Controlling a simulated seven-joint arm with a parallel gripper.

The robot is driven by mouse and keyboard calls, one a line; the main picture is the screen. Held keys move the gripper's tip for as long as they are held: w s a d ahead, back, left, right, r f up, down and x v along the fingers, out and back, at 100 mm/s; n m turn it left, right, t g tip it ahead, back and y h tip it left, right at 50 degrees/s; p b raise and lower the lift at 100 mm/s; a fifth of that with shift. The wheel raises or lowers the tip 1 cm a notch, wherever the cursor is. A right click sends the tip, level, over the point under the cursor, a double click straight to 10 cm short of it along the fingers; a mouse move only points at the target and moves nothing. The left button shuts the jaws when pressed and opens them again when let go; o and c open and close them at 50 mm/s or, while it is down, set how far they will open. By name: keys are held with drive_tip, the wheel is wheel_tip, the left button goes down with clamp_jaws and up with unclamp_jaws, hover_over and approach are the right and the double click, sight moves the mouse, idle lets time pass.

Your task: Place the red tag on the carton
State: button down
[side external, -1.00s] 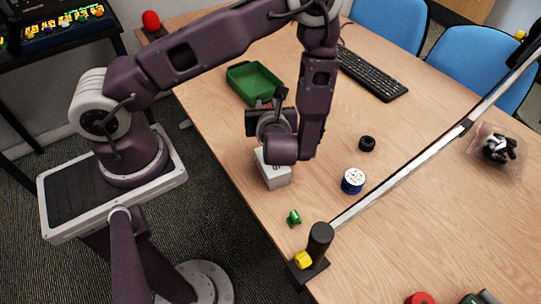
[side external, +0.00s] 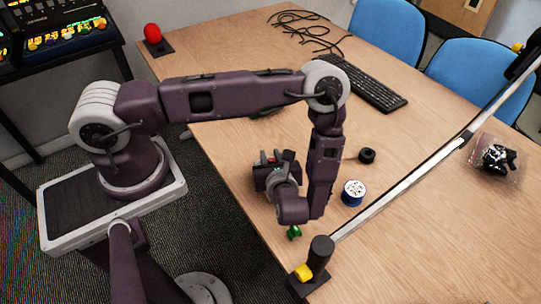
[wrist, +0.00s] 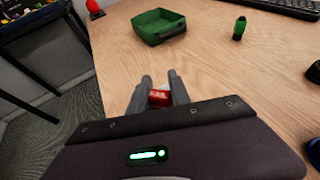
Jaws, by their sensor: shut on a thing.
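The red tag (wrist: 159,98) shows between the two grey fingers of my gripper (wrist: 160,79) in the wrist view. It has pale markings on its face, and the fingers are shut on it. In the side view a bit of the red tag (side external: 271,160) shows at my gripper (side external: 268,163), over the table's near left part. The carton, a pale box in the earlier side view, is hidden now behind my gripper and wrist. I cannot tell whether the tag touches it.
A green tray (wrist: 150,36) and a small green item (wrist: 240,28) are ahead in the wrist view. A keyboard (side external: 372,82) lies beyond.

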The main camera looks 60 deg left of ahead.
drive_tip(key=c, duration=1.2)
unclamp_jaws()
